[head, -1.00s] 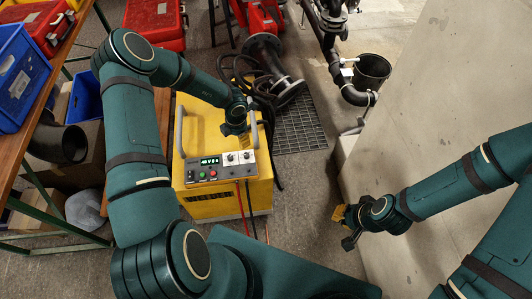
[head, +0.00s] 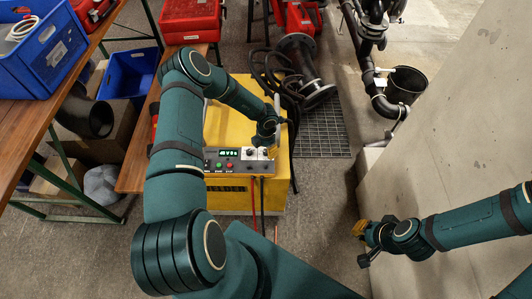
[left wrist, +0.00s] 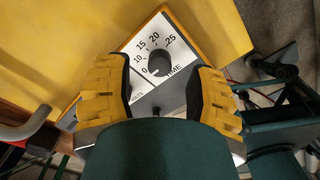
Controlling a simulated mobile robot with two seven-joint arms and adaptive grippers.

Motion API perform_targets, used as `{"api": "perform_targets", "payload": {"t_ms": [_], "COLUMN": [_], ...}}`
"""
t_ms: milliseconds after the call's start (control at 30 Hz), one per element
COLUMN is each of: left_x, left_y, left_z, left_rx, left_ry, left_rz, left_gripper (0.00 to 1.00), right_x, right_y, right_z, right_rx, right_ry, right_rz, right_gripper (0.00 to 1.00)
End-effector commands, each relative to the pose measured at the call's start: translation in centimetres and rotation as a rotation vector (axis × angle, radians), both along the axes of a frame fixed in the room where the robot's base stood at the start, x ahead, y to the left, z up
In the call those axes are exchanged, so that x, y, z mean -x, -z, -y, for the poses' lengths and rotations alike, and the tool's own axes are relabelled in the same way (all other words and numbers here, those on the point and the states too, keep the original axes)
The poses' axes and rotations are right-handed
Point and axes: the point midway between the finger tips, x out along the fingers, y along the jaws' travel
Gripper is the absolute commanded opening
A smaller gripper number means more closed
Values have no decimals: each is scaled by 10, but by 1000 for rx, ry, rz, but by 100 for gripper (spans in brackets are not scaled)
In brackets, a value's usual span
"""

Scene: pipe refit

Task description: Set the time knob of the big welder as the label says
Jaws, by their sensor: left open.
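The big yellow welder (head: 227,123) stands on the floor with its control panel (head: 213,168) facing me. The panel has a green-lit display, coloured buttons and two knobs on white plates at its right end. In the left wrist view the black time knob (left wrist: 158,65) sits on a white dial plate (left wrist: 180,46) with a scale reading 0 to 25. My left gripper (left wrist: 157,82) is open, its yellow fingers either side of the plate, apart from the knob. In the head view my left gripper (head: 267,141) is just above the panel's right end. My right gripper (head: 361,232) hangs far right, jaw state unclear.
A wooden bench (head: 78,85) with a blue crate (head: 42,57) stands at the left. Black hoses and a flanged pipe (head: 303,70) lie behind the welder, beside a floor grate (head: 320,128). A concrete wall (head: 450,130) is at the right.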

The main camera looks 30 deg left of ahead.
Motion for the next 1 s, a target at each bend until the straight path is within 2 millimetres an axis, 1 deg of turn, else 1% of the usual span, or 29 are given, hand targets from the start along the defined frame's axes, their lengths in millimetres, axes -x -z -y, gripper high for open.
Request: {"api": "perform_targets", "payload": {"t_ms": [33,200,533,567,600,667,700,733,1000], "left_x": [0,0,0,0,0,0,0,0,0], "left_y": [8,21,23,23,22,22,22,22,22], "left_z": [0,0,-1,-1,-1,0,0,0,0], "left_rx": [0,0,-1,-1,-1,-1,-1,-1,-1], "left_ry": [-1,-1,0,0,0,0,0,0,9], "left_rz": [0,0,1,1,1,1,1,1,1], "left_gripper": [56,56,56,54,40,19,5,0,0], "right_x": [-1,-1,-2,-2,-2,-2,-2,-1,-1], "right_y": [3,6,6,6,6,6,6,6,6], "right_z": [0,0,0,0,0,0,0,0,0], "right_rx": [0,0,0,0,0,0,0,0,0], "right_ry": [0,1,1,1,1,1,1,1,1], "right_rz": [1,3,4,4,4,4,4,4,4], "right_gripper": [0,0,0,0,0,0,0,0,0]}}
